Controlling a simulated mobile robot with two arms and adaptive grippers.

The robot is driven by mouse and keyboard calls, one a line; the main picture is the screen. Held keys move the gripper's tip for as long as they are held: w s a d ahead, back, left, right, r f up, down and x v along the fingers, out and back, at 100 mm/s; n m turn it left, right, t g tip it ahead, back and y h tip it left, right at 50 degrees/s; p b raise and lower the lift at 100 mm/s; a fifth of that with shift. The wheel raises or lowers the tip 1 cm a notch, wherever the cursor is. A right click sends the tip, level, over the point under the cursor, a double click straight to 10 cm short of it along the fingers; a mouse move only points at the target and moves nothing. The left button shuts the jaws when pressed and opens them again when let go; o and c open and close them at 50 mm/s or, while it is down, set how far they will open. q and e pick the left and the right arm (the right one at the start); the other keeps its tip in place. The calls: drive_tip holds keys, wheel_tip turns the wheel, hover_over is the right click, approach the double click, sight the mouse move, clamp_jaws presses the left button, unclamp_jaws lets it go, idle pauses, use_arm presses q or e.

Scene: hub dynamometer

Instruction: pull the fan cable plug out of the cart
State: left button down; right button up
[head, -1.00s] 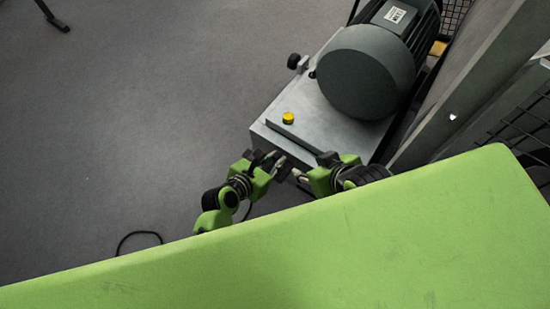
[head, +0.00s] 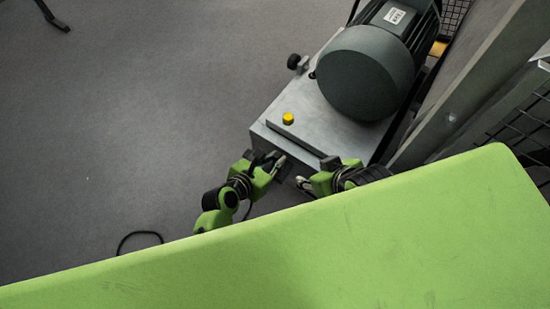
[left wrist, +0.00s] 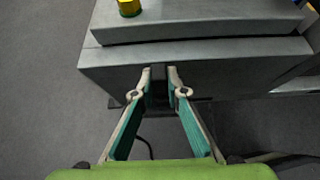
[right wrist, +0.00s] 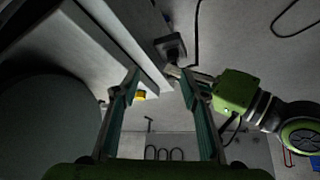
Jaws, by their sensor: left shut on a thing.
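The cart (head: 325,130) is a grey metal box with a large dark motor on top. My left gripper (head: 276,164) is at its front edge, and its fingertips reach the front face in the left wrist view (left wrist: 160,78). It is shut on the fan cable plug (left wrist: 160,93), a dark piece between the fingers, mostly hidden. In the right wrist view a dark block (right wrist: 170,46) sits by the left fingertip; I cannot tell how deep the plug sits. My right gripper (head: 315,176) is open and empty beside the left one, its fingers apart in its wrist view (right wrist: 158,82).
A yellow button (head: 288,118) and a black knob (head: 294,61) are on the cart. A grey frame post (head: 465,85) and wire mesh (head: 525,130) stand at the right. A dark cable (head: 140,236) loops on the floor.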

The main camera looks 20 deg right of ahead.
drive_tip(key=shift+s+d, duration=0.1)
drive_tip(key=shift+s, duration=0.05)
use_arm(q)
drive_tip(key=shift+r, duration=0.1)
use_arm(e)
drive_tip(key=shift+s+f, duration=0.15)
drive_tip(key=shift+s, duration=0.1)
drive_tip(key=shift+s+d+f+g, duration=0.1)
drive_tip(key=shift+s+d+g, duration=0.05)
drive_tip(key=shift+s+g, duration=0.25)
